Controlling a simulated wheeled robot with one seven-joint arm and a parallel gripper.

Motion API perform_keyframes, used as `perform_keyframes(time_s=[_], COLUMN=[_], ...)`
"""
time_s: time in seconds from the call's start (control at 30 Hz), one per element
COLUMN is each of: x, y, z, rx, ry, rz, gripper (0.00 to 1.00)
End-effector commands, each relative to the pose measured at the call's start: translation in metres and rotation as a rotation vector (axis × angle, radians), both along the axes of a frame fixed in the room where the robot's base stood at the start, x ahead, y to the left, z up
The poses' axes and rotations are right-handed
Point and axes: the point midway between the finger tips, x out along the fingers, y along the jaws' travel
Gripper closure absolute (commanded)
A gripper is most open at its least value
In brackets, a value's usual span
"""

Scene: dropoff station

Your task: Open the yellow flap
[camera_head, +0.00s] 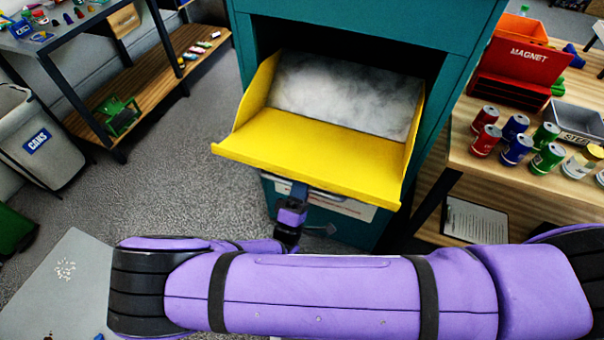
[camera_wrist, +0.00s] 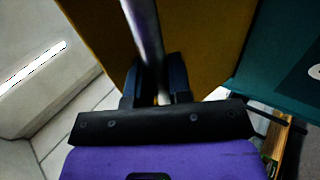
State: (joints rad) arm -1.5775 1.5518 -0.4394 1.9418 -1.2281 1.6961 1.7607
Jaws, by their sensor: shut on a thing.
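The yellow flap (camera_head: 310,160) on the teal dropoff cabinet (camera_head: 452,70) is swung outward. Its yellow surface faces up, with raised side walls and a grey metal panel (camera_head: 340,95) behind it. My gripper (camera_head: 298,188) is below the flap's front edge, partly hidden by it. In the wrist view, my gripper (camera_wrist: 157,85) is shut on a metal bar handle (camera_wrist: 146,38) beside the flap's yellow face (camera_wrist: 205,40). The handle is mostly hidden under the flap in the head view.
A wooden table (camera_head: 470,135) at the right carries several cans and a red MAGNET box (camera_head: 518,75). A grey CANS bin (camera_head: 38,135) and a shelf unit (camera_head: 150,85) stand at the left. Grey floor (camera_head: 180,150) is open between the shelf and cabinet.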

Motion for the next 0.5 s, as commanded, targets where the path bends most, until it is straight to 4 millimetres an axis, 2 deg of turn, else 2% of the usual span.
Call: perform_keyframes(time_s=[0.2, 0.5], x=[0.000, 0.001], y=[0.001, 0.001], z=[-0.015, -0.021], rx=[-0.021, -0.029], ry=[-0.061, -0.086], rz=[0.003, 0.003], gripper=[1.00, 1.00])
